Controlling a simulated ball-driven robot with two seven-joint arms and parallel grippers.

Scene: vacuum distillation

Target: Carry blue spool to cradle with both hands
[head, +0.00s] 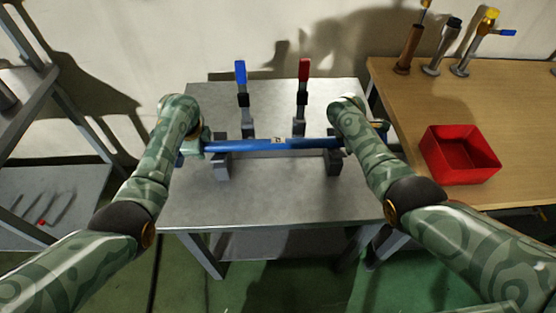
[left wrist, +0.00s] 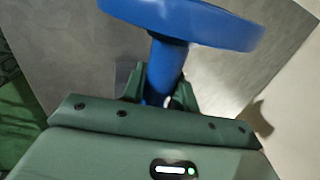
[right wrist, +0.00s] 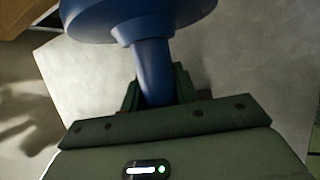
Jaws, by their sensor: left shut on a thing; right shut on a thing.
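The blue spool (head: 240,146) is a long tube lying level from left to right in the head view. It lies across the two dark grey blocks of the cradle (head: 222,168); I cannot tell whether it touches them or hangs just above. My left gripper (head: 190,147) is at its left end, and my right gripper (head: 378,128) is at its right end, partly hidden by my arm. In the left wrist view the jaws (left wrist: 158,90) are shut on the blue neck beside a round flange (left wrist: 190,22). In the right wrist view the jaws (right wrist: 155,90) grip the other neck likewise.
A blue-handled clamp (head: 240,75) and a red-handled clamp (head: 304,70) stand upright behind the spool on the grey metal table (head: 280,208). A wooden bench (head: 400,92) at the right holds a red bin (head: 460,155) and several upright tools. The table's front is clear.

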